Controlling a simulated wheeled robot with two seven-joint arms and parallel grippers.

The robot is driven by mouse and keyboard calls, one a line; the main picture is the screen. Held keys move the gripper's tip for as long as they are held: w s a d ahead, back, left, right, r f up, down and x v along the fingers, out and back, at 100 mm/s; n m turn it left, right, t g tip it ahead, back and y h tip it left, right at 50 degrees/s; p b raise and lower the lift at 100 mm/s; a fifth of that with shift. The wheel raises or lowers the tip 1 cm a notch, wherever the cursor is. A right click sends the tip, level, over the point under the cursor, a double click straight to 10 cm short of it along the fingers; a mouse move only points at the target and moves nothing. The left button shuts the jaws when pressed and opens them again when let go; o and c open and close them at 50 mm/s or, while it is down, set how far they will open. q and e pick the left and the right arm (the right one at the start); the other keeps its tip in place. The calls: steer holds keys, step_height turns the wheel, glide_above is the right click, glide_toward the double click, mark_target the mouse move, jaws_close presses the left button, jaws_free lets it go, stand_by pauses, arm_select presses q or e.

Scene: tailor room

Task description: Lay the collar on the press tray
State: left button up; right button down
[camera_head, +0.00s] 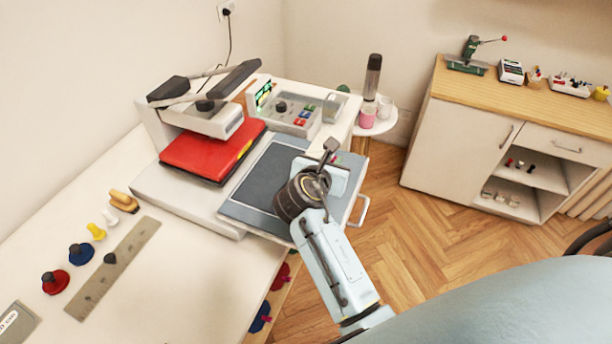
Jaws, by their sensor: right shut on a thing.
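The press tray (258,180) is the dark grey pad with a light rim, pulled out from under the press at the middle of the view. A metal handle (362,210) is on its right side. My right gripper (329,152) is over the right part of the tray, with its wrist in front of the tray's right edge. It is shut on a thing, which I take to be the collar. The hand and wrist hide the collar, so its shape and any contact with the tray cannot be told. My left gripper is not in view.
The press has a red plate (211,152) and a control box (287,108). A ruler (113,268) and several coloured knobbed pieces lie on the table at left. A round stand (384,124) is behind. A wooden-topped cabinet (520,98) stands at right, with open floor before it.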

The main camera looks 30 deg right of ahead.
mark_target(328, 197)
step_height(328, 197, down, 9)
steer(key=shift+f+b, duration=0.2)
steer(key=shift+b, duration=0.6)
steer(key=shift+f, duration=0.1)
steer(key=shift+f, duration=0.15)
steer(key=c, duration=1.4)
jaws_free()
steer(key=shift+o, duration=0.2)
steer(key=shift+r, duration=0.35)
steer(key=v, duration=1.2)
steer(key=shift+f, duration=0.1)
